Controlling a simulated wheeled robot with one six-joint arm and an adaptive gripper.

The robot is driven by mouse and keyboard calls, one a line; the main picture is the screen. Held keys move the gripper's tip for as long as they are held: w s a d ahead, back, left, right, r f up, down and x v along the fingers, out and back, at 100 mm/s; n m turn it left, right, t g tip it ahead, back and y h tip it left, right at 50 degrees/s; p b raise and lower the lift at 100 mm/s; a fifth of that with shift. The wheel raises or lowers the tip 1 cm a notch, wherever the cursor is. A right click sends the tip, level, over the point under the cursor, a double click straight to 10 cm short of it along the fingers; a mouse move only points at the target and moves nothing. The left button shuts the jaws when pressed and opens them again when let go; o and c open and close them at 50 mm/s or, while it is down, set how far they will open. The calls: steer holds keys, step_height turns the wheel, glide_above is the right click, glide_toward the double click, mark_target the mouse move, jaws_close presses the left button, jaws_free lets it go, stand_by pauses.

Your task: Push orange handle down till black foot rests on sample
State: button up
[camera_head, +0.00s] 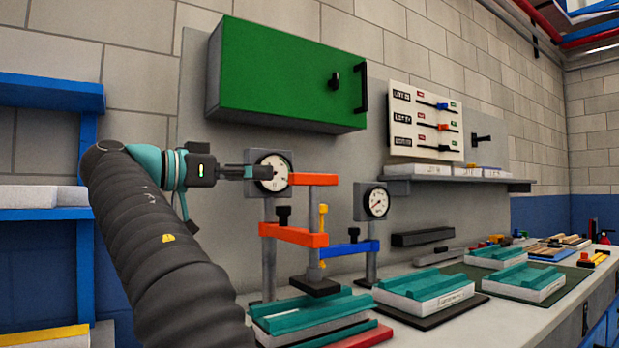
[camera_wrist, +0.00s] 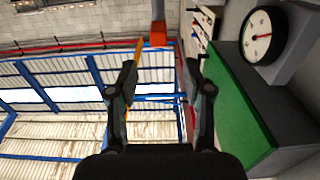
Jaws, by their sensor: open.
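The press stand has an orange handle (camera_head: 314,179) as a level bar on top of a grey vertical rod. An orange arm (camera_head: 293,234) surrounds the rod lower down. The black foot (camera_head: 314,286) is at the rod's lower end, over a teal-topped sample block (camera_head: 280,309); I cannot tell whether they touch. My gripper (camera_head: 262,172) is level with the handle, to its left, in front of the dial gauge. In the wrist view my gripper (camera_wrist: 161,70) is open and empty, with an orange part (camera_wrist: 158,38) beyond and between the fingertips.
A dial gauge (camera_head: 282,161) stands behind my gripper and shows in the wrist view (camera_wrist: 257,36). A green cabinet (camera_head: 285,75) hangs above. A blue-armed second stand (camera_head: 352,248) is right. More teal-topped blocks (camera_head: 425,290) lie along the bench. Blue shelving (camera_head: 50,92) is left.

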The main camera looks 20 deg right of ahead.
mark_target(314, 176)
steer(key=d, duration=0.4)
steer(key=w+d, duration=0.1)
steer(key=d, duration=0.3)
steer(key=w+d, duration=0.1)
steer(key=d, duration=0.4)
steer(key=shift+w, duration=0.2)
jaws_close()
steer(key=shift+f+b, duration=0.1)
steer(key=shift+b, duration=0.2)
